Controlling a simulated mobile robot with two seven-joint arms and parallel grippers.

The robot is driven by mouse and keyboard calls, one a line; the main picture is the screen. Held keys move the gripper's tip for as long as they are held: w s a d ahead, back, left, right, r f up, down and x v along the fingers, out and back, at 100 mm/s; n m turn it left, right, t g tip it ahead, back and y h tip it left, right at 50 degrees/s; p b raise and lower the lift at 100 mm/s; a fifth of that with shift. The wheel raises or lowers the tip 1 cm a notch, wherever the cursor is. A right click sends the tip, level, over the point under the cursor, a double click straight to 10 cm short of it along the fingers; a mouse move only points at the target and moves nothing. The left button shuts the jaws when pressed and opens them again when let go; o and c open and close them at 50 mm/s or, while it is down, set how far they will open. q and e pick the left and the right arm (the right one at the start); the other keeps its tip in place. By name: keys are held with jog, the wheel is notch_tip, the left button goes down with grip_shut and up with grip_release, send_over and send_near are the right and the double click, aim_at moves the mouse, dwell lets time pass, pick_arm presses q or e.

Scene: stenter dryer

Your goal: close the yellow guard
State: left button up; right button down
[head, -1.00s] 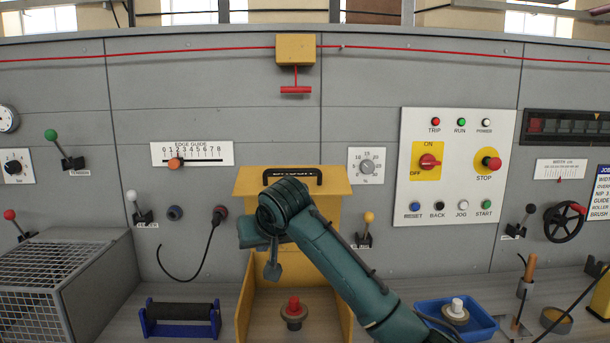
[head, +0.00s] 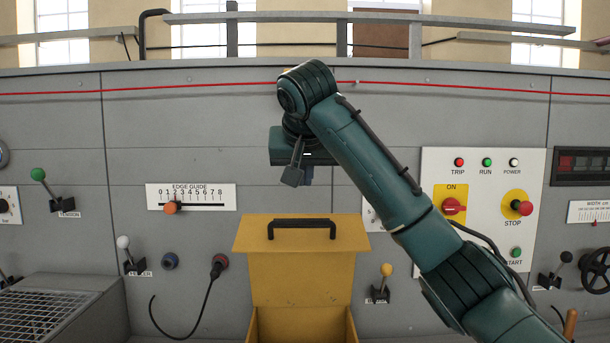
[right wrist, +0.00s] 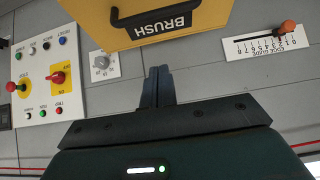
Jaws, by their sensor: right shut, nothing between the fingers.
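The yellow guard (head: 302,283) is a box with its lid panel (head: 256,236) standing raised against the grey machine wall. A black handle (head: 303,222) runs along the top of the panel. In the right wrist view the guard (right wrist: 215,15) appears upside down at the top, with a BRUSH label by its handle (right wrist: 127,22). My right gripper (head: 308,178) hangs in front of the wall above the handle, apart from it. Its fingers (right wrist: 158,85) are shut and empty, pointing toward the guard. The box's lower part is cut off by the frame. My left gripper is not in view.
A switch panel (head: 483,165) is at the right, partly behind my right arm. An edge guide scale (head: 191,197) and a white-knobbed lever (head: 124,243) are left of the guard. A yellow-knobbed lever (head: 386,271) is close on its right. A mesh cage (head: 50,295) stands lower left.

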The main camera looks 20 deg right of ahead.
jog(key=p, duration=0.2)
send_over(305, 239)
jog(key=w, duration=0.3)
jog(key=f, duration=0.3)
jog(key=d+f, duration=0.1)
jog(key=f, duration=0.1)
jog(key=shift+s+f, duration=0.1)
jog(key=shift+s, duration=0.05)
jog(key=shift+s+a+f, duration=0.2)
jog(key=shift+s+f, duration=0.05)
jog(key=shift+s, duration=0.3)
jog(key=shift+s+a+f, duration=0.2)
jog(key=shift+s, duration=0.3)
jog(key=shift+s+a+f, duration=0.1)
jog(key=shift+s, duration=0.2)
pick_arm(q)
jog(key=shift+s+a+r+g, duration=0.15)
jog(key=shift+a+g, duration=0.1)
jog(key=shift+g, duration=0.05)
pick_arm(e)
jog(key=shift+s+a+f, duration=0.15)
jog(key=shift+s+f, duration=0.15)
jog(key=shift+s, duration=0.1)
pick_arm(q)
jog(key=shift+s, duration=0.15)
pick_arm(e)
jog(key=shift+f, duration=0.15)
